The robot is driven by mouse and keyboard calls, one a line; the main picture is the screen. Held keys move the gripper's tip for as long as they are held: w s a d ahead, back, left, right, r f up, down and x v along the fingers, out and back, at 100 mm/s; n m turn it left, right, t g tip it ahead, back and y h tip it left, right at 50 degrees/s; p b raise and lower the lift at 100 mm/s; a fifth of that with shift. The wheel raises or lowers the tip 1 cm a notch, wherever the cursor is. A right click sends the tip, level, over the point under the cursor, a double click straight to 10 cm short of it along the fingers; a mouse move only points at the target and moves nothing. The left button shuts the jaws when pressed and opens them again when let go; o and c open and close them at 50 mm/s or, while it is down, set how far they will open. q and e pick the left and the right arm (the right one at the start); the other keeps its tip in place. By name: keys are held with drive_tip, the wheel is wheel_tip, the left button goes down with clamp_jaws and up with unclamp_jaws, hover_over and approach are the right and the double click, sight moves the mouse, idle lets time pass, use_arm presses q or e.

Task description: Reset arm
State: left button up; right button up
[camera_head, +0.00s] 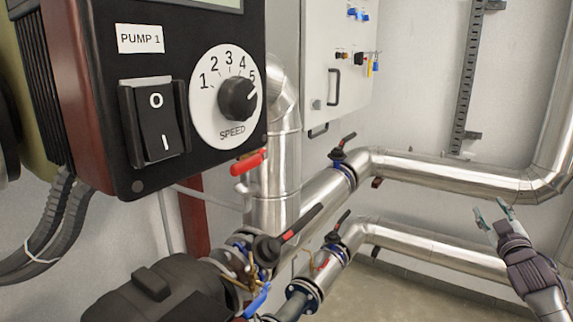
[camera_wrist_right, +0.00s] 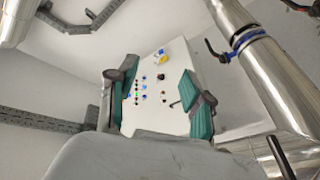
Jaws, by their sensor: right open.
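My right gripper (camera_head: 492,214) is at the right side of the head view, in front of the silver pipes and the wall. It is open and empty, its fingers pointing up and to the left. In the right wrist view, its two green-padded fingers (camera_wrist_right: 158,105) stand wide apart with nothing between them. Beyond them the white control cabinet (camera_wrist_right: 165,75) shows, apart from the fingers. My left gripper is in neither view.
The Pump 1 box (camera_head: 190,100) with a rocker switch (camera_head: 157,120) and a speed knob (camera_head: 238,99) fills the upper left. Silver pipes (camera_head: 450,174) with valve handles run across the middle. The white cabinet (camera_head: 340,60) hangs behind.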

wheel_tip(320, 180, down, 18)
drive_tip(key=s+a+g, duration=0.1)
drive_tip(key=a+g, duration=0.1)
drive_tip(key=g, duration=0.1)
drive_tip(key=s+a+f+m+g+y, duration=0.15)
drive_tip(key=s+f, duration=0.35)
drive_tip(key=f, duration=0.6)
drive_tip(key=s+a+f+g, duration=0.3)
drive_tip(key=s+f, duration=0.3)
drive_tip(key=f, duration=0.5)
drive_tip(key=s+a+f+g, duration=0.25)
drive_tip(key=s+f, duration=0.25)
drive_tip(key=f, duration=0.5)
drive_tip(key=s+a+f+g+y, duration=0.15)
drive_tip(key=s+a+f, duration=0.25)
drive_tip(key=s+f, duration=0.45)
drive_tip(key=s+a+f+m+g+h, duration=0.15)
drive_tip(key=s+a+f, duration=0.3)
drive_tip(key=s, duration=0.75)
drive_tip(key=s+a+f+g+y, duration=0.2)
drive_tip(key=s+a+f+g, duration=0.15)
drive_tip(key=s+f, duration=0.5)
drive_tip(key=s+a+f+g, duration=0.1)
drive_tip(key=s+a, duration=0.2)
drive_tip(key=s, duration=0.5)
drive_tip(key=s+a+f+g, duration=0.1)
drive_tip(key=s+a, duration=0.2)
drive_tip(key=s, duration=0.6)
drive_tip(key=shift+s+a, duration=0.15)
drive_tip(key=shift+a, duration=0.15)
